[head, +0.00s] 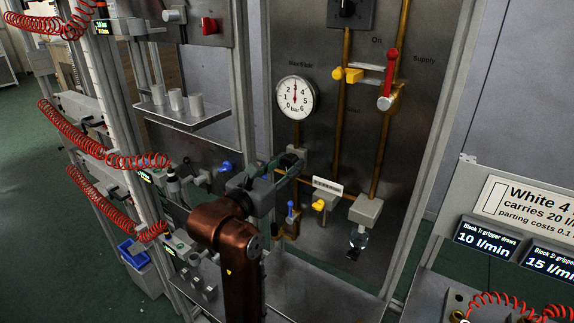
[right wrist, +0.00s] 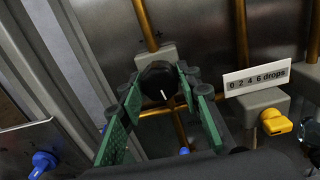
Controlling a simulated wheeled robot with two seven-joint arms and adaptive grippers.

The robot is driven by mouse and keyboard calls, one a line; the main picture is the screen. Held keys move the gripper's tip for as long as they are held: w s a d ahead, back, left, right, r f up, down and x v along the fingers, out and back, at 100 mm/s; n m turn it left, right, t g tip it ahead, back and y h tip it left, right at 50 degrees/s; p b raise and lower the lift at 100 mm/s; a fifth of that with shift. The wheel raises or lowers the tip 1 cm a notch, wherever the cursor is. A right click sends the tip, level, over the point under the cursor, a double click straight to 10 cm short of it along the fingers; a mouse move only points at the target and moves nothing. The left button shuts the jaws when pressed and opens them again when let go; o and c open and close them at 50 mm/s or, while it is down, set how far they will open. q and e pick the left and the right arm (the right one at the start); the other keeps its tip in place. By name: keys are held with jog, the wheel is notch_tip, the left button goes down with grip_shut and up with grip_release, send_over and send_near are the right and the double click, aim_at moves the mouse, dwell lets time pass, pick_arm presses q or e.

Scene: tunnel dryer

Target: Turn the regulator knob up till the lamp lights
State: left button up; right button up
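The black regulator knob (right wrist: 160,84) with a white pointer mark sits on a grey block in the right wrist view. My right gripper (right wrist: 161,88) has its green-padded fingers on either side of the knob, with the tips seeming to touch it. In the head view my right gripper (head: 289,165) reaches this spot, below the round gauge, and largely hides the knob. The gauge (head: 295,98) is marked in bar; its red needle points straight up, near 3. I cannot pick out the lamp surely. My left gripper is not in view.
Brass pipes (head: 340,110) run down the panel. A red-handled valve (head: 387,80) and a yellow knob (head: 353,75) are to the upper right. A yellow tap (right wrist: 275,122) and a drops label (right wrist: 257,79) are right of the gripper. A shelf (head: 190,118) holds white cups.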

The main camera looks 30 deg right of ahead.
jog(key=c, duration=0.7)
jog(key=shift+o, duration=0.2)
jog(key=shift+f+m+b, duration=0.1)
jog(key=shift+m+b, duration=0.25)
jog(key=shift+m, duration=1.05)
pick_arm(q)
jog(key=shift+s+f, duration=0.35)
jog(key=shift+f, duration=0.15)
pick_arm(e)
jog(key=o, duration=1.2)
jog(key=shift+c, duration=0.2)
jog(key=v, duration=1.2)
